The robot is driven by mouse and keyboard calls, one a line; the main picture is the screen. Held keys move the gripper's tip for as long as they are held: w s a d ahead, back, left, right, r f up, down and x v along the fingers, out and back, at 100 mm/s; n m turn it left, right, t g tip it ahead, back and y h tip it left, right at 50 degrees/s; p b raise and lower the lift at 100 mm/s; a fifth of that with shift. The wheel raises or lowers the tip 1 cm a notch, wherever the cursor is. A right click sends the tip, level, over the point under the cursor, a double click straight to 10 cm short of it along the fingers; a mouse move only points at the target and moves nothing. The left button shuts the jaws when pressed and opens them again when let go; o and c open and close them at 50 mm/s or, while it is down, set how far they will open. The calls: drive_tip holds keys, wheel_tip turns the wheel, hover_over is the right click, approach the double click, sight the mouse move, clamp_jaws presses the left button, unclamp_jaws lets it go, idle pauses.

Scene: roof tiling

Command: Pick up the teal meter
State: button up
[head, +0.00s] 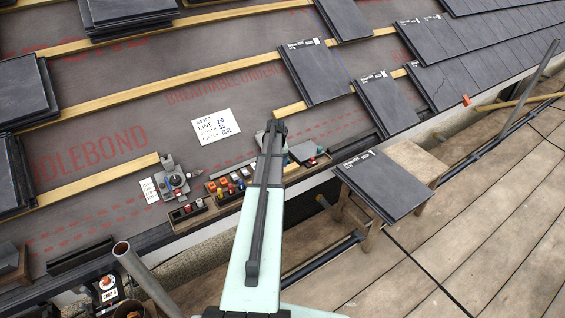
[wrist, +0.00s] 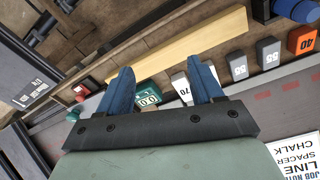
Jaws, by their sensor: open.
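The teal meter (wrist: 147,98), a small block with a white display reading 0.0, shows in the wrist view between my fingers, nearer the left one. Its lower part is hidden behind my gripper's dark crossbar. My gripper (wrist: 160,66) is open, with blue fingers spread to either side of the meter. I cannot tell how far below the fingertips it lies. In the head view my gripper (head: 273,125) is over the roof near the wooden batten, and my arm hides much of what is under it; I cannot make out the meter there for certain.
A white block marked 70 (wrist: 181,87) stands right beside the meter, also between my fingers. Grey blocks (wrist: 268,53) and an orange block marked 40 (wrist: 302,41) are to the right. A wooden batten (wrist: 180,44) lies beyond. A paper note (head: 216,126) lies left of my gripper.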

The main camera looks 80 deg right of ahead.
drive_tip(key=d+r+n, duration=0.3)
drive_tip(key=d+n, duration=0.2)
drive_tip(key=d, duration=0.2)
drive_tip(key=d+r+n, duration=0.2)
drive_tip(key=d+n, duration=0.4)
drive_tip(key=d, duration=0.1)
drive_tip(key=f+n, duration=0.2)
drive_tip(key=n, duration=0.1)
drive_tip(key=f+n, duration=0.3)
drive_tip(key=n, duration=0.1)
drive_tip(key=f+n, duration=0.3)
drive_tip(key=n, duration=0.1)
drive_tip(key=shift+a+f+y, duration=0.2)
drive_tip(key=shift+a+y, duration=0.1)
drive_tip(key=shift+y, duration=0.1)
drive_tip(key=shift+w+a+f, duration=0.1)
drive_tip(key=shift+f, duration=1.25)
drive_tip(key=shift+a+f, duration=0.1)
drive_tip(key=shift+f, duration=1.25)
drive_tip(key=c, duration=0.9)
